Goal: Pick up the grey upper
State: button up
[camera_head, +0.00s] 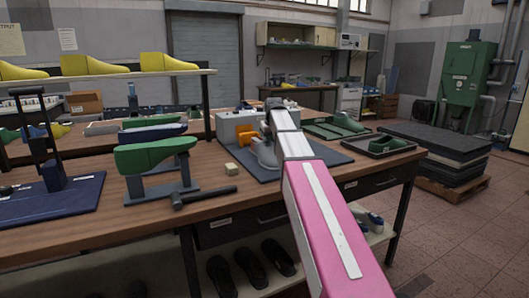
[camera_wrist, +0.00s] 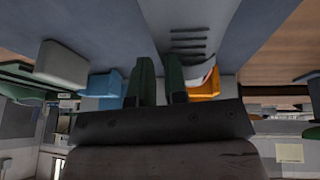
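The grey upper (camera_head: 265,152) lies on a blue-grey mat (camera_head: 328,157) on the workbench, just left of my arm in the head view. In the wrist view, a light grey surface with dark lace-like lines, which looks like the upper (camera_wrist: 190,32), sits just beyond the fingertips. My gripper (camera_wrist: 160,65) shows there as two dark fingers with a gap between them. It looks open and close to the upper; I cannot tell whether it touches. In the head view my arm largely hides the gripper.
An orange block (camera_head: 246,134) stands beside the upper. A green last on a stand (camera_head: 155,158), a hammer (camera_head: 205,195) and a small beige block (camera_head: 231,169) are to the left. Bare wood lies along the front.

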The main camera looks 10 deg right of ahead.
jog(key=shift+w+x, duration=0.15)
jog(key=shift+x, duration=1.05)
jog(key=shift+w+x, duration=0.15)
jog(key=shift+x, duration=1.05)
jog(key=shift+r, duration=0.15)
grip_shut()
